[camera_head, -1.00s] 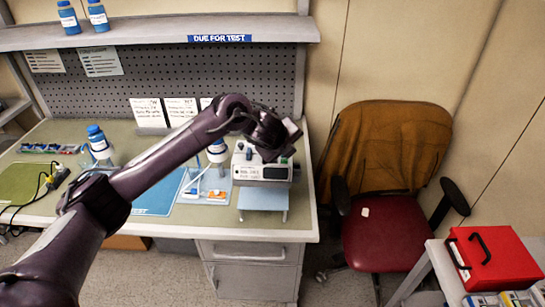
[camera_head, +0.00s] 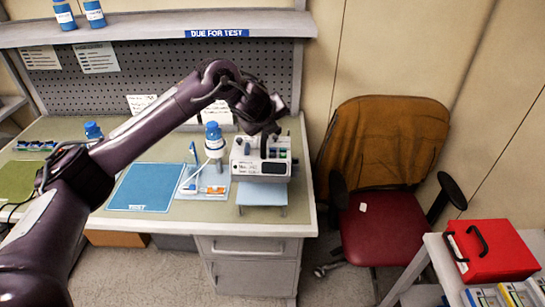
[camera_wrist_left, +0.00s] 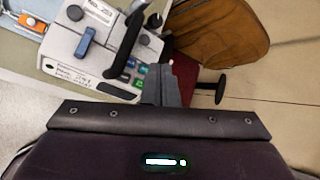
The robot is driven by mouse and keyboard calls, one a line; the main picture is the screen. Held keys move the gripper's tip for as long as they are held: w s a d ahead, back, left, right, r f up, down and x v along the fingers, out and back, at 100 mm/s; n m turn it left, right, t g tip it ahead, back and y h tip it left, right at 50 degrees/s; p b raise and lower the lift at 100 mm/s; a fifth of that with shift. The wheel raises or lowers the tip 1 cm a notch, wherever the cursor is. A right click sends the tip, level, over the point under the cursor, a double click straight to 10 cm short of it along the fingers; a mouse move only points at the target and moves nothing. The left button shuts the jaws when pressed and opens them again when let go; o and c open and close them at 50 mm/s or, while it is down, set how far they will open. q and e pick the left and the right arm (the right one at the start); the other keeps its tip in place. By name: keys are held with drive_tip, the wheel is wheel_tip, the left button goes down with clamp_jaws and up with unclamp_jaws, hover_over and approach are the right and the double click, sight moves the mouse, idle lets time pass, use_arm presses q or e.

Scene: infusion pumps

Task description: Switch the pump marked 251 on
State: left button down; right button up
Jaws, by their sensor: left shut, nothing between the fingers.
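A white pump (camera_head: 246,150) with a dark screen and colored buttons stands on a light blue stand (camera_head: 262,193) at the desk's right end. In the left wrist view the pump (camera_wrist_left: 62,45) shows a blue lever, a black handle and green buttons. Its top label seems to start with 25; the last digit is unclear. My left gripper (camera_head: 264,152) is shut and empty, pointing down at the pump's right part. Its fingers (camera_wrist_left: 172,82) are just beside the buttons in the wrist view; contact cannot be told. My right gripper is not in view.
A blue-capped bottle (camera_head: 214,143) stands on a tray left of the pump. A blue mat (camera_head: 146,187) lies further left. A chair (camera_head: 383,235) and a red case (camera_head: 490,252) are to the right. A shelf (camera_head: 150,30) overhangs the desk.

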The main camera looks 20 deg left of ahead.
use_arm(q)
drive_tip(key=b, duration=0.5)
hover_over(274, 153)
drive_tip(key=s, duration=0.2)
wheel_tip(274, 153, down, 6)
drive_tip(key=shift+w+a+f, duration=0.1)
drive_tip(key=shift+f, duration=0.7)
drive_tip(key=shift+f+b, duration=0.1)
drive_tip(key=shift+b, duration=0.25)
idle(0.4)
drive_tip(key=shift+f, duration=0.35)
drive_tip(key=shift+f+b, duration=0.6)
drive_tip(key=shift+f, duration=0.05)
idle(0.6)
idle(0.3)
drive_tip(key=shift+w+a+r+p, duration=0.1)
drive_tip(key=shift+w+r+p, duration=0.05)
drive_tip(key=shift+r+p, duration=0.85)
drive_tip(key=shift+a+r, duration=0.1)
